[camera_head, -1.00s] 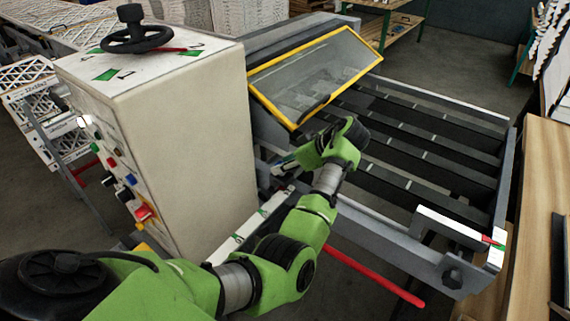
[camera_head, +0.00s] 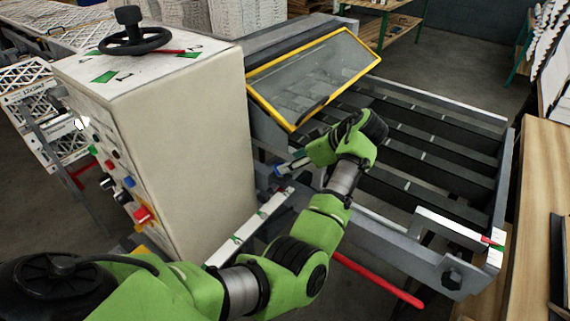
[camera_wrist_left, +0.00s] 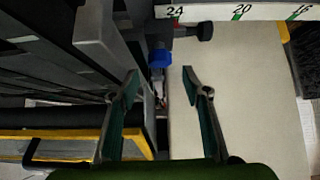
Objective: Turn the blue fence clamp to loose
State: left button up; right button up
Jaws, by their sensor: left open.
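The blue fence clamp (camera_wrist_left: 160,58) shows in the left wrist view as a small blue knob, just beyond the gap between my fingertips. A dark part adjoins it, beside the white scale rail (camera_wrist_left: 225,12). My left gripper (camera_wrist_left: 159,76) is open, with one finger on each side of the gap and nothing between them. In the head view my left gripper (camera_head: 292,165) reaches down between the cream cabinet and the slatted bed. My right gripper is not in view.
The cream cabinet (camera_head: 200,140) with a black handwheel (camera_head: 135,32) stands left of my gripper. A yellow-framed clear guard (camera_head: 315,75) tilts behind it. The slatted bed (camera_head: 430,150) lies right. A red bar (camera_head: 375,280) sticks out low in front.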

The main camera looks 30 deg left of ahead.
pick_arm(q)
jog(key=v, duration=0.3)
jog(key=shift+s, duration=0.15)
dwell(0.5)
